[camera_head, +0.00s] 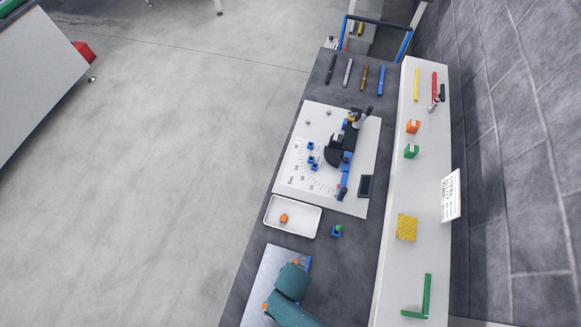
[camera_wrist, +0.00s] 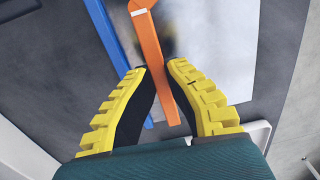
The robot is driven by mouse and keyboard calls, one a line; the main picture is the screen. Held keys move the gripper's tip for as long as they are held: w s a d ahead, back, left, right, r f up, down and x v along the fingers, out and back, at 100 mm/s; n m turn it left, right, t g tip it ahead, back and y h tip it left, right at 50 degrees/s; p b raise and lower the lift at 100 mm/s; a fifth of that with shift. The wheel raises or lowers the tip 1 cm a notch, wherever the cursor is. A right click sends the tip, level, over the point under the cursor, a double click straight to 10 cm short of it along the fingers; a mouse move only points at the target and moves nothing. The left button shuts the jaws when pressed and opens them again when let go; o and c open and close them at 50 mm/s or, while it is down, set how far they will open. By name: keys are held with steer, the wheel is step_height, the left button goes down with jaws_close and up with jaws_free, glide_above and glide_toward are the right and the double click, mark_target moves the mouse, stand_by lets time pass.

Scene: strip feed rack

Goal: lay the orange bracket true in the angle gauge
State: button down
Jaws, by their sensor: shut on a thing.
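The orange bracket (camera_wrist: 153,50) shows in the wrist view as a long bar running between my fingers, with a bent end at the top edge. My gripper (camera_wrist: 158,68), with yellow ribbed fingers, is shut on it. In the head view my teal arm hides most of the bracket; only small orange bits (camera_head: 265,306) show beside it. The angle gauge (camera_head: 350,205) is a white board with a printed degree scale, blue pieces, a blue bar and a black clamp. It stands farther up the bench, apart from my gripper.
Below my gripper is a pale metal plate (camera_head: 262,272) with a blue strip (camera_wrist: 107,35) along it. A white tray (camera_head: 293,227) with an orange block and a small blue fixture (camera_head: 336,231) lie between plate and gauge. A pale shelf (camera_head: 390,260) runs along the right.

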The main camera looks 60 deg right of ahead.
steer(key=shift+f+b, duration=0.75)
steer(key=shift+f, duration=0.4)
steer(key=c, duration=1.2)
jaws_free()
steer(key=shift+o, duration=0.2)
step_height(320, 180, up, 17)
steer(key=p, duration=1.1)
steer(key=w, duration=0.1)
steer(key=w+a, duration=0.1)
steer(key=w, duration=0.1)
steer(key=w+f, duration=0.1)
steer(key=shift+w+a+f, duration=0.1)
steer(key=shift+w+a, duration=0.1)
steer(key=shift+a, duration=0.15)
